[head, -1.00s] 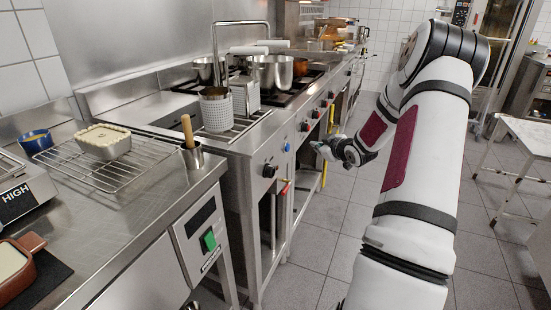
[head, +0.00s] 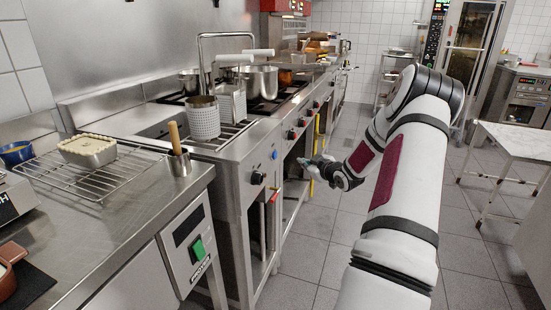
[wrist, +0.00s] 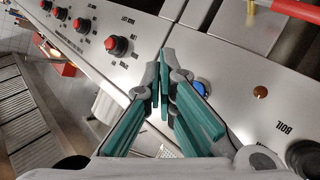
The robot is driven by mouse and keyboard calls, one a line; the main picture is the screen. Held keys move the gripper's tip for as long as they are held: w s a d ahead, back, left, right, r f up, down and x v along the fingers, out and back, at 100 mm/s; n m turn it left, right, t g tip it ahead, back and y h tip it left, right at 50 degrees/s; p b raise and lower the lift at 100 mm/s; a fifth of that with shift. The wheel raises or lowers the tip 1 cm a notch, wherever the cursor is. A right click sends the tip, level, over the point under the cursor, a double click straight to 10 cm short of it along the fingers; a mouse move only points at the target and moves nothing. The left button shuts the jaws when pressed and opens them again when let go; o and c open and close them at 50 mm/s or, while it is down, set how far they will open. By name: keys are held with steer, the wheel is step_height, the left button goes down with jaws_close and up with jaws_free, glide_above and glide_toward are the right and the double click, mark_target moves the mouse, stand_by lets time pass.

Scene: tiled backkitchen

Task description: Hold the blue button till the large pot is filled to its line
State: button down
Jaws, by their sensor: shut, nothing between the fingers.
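The blue button (head: 275,154) is on the steel front panel of the stove line. In the wrist view the blue button (wrist: 203,88) shows just right of my fingers, partly covered by one of them. My gripper (head: 304,161) is shut and empty, out in front of the panel, right of the button in the head view. In the wrist view my gripper (wrist: 162,62) points toward the panel; I cannot see it touching the button. A large steel pot (head: 258,82) stands on the stove beside a bent tap pipe (head: 234,36). Its inside and fill line cannot be made out.
Red knobs (wrist: 117,46) line the panel, and a black knob (head: 257,178) sits near the button. A red-ended handle (head: 275,196) sticks out below. A perforated steel container (head: 204,118) stands on the near rack. A white-topped table (head: 515,139) is at right. The floor between is clear.

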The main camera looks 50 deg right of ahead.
mark_target(275, 155)
steer(key=w+a+b, duration=0.2)
steer(key=w+b, duration=0.1)
steer(key=w, duration=0.3)
steer(key=shift+w+a, duration=0.2)
steer(key=shift+a, duration=0.1)
steer(key=shift+w, duration=0.1)
stand_by(1.2)
steer(key=shift+w+a, duration=0.15)
steer(key=shift+w, duration=0.15)
steer(key=shift+w+a+b, duration=0.25)
steer(key=shift+w+b, duration=0.1)
steer(key=shift+w, duration=0.15)
stand_by(5.0)
